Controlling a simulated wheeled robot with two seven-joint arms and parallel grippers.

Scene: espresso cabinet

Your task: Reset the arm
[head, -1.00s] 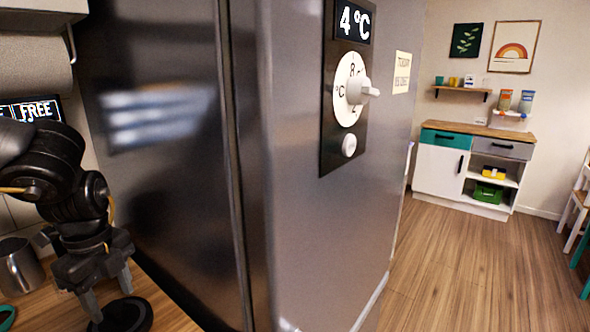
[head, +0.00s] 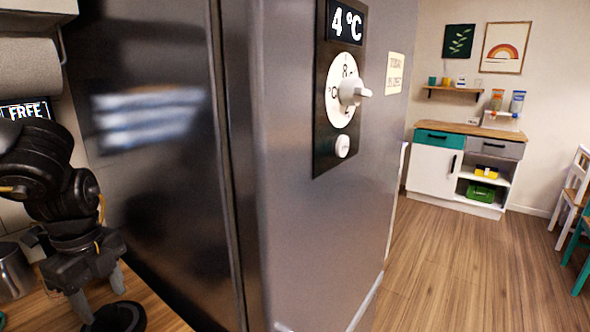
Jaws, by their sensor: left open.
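My left gripper (head: 99,300) hangs at the lower left with its grey fingers pointing down and apart. It is open, with nothing seen between the fingers. It is over the wooden counter (head: 160,308), above a round black disc (head: 122,318). I cannot tell whether the fingertips touch the disc. My left arm above it is bent and black. My right gripper is not in view.
A large grey fridge (head: 315,225) fills the middle, with a temperature dial (head: 341,88) on its side. A metal cup (head: 14,272) stands left of my gripper. A white cabinet (head: 433,170) and chairs (head: 570,200) are farther right. The wooden floor (head: 450,265) between is clear.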

